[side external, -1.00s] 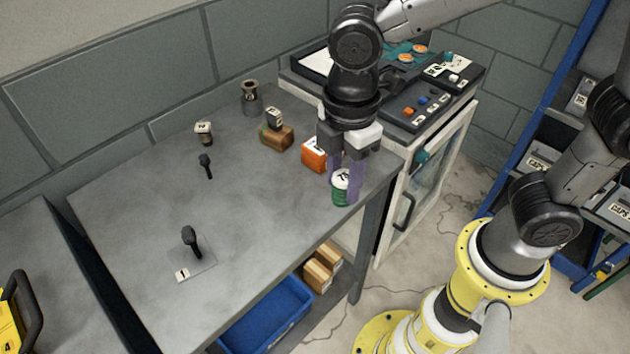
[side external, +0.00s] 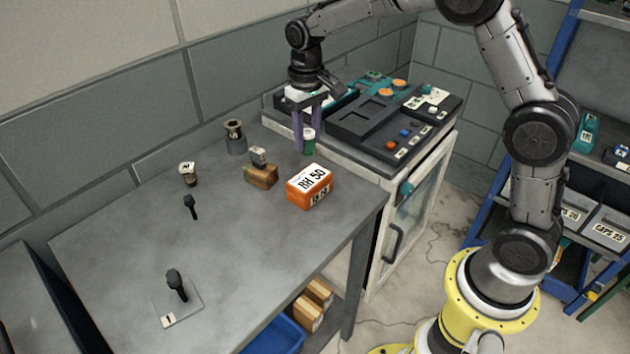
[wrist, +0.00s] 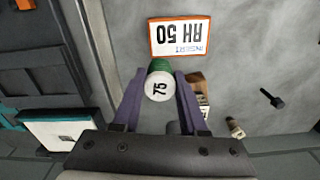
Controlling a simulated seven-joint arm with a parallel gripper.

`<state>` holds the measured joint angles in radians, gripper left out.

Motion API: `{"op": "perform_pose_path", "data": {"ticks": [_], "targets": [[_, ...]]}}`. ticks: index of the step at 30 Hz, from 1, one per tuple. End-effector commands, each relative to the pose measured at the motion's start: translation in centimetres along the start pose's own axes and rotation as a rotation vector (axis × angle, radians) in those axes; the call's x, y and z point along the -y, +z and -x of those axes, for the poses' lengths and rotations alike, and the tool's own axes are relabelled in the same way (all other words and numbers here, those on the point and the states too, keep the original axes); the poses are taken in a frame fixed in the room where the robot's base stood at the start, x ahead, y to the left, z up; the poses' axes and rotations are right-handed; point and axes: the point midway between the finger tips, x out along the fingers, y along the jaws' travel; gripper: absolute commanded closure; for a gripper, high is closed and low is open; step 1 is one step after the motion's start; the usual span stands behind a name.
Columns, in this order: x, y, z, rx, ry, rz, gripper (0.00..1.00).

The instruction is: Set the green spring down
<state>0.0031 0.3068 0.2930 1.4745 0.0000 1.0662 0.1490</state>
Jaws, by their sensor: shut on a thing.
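The green spring (side external: 309,147) is a short green cylinder with a white top marked 75. My gripper (side external: 308,139) is shut on it, with a purple finger on each side. In the side view it is behind the orange RH 50 box (side external: 309,188), by the cabinet's left side. In the wrist view the spring (wrist: 159,85) sits upright between the fingers, its white top facing the camera and some green showing beyond it. I cannot tell whether its base touches the table.
The grey table (side external: 240,235) has wide bare room at its middle and front. The cabinet (side external: 400,140) is right.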

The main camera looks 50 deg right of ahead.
Motion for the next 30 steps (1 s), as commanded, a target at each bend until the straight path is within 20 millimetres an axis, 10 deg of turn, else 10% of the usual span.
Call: {"op": "perform_pose_path", "data": {"ticks": [30], "targets": [[0.1, 0.8, -0.1, 0.002, 0.000, -0.164, 1.00]]}}
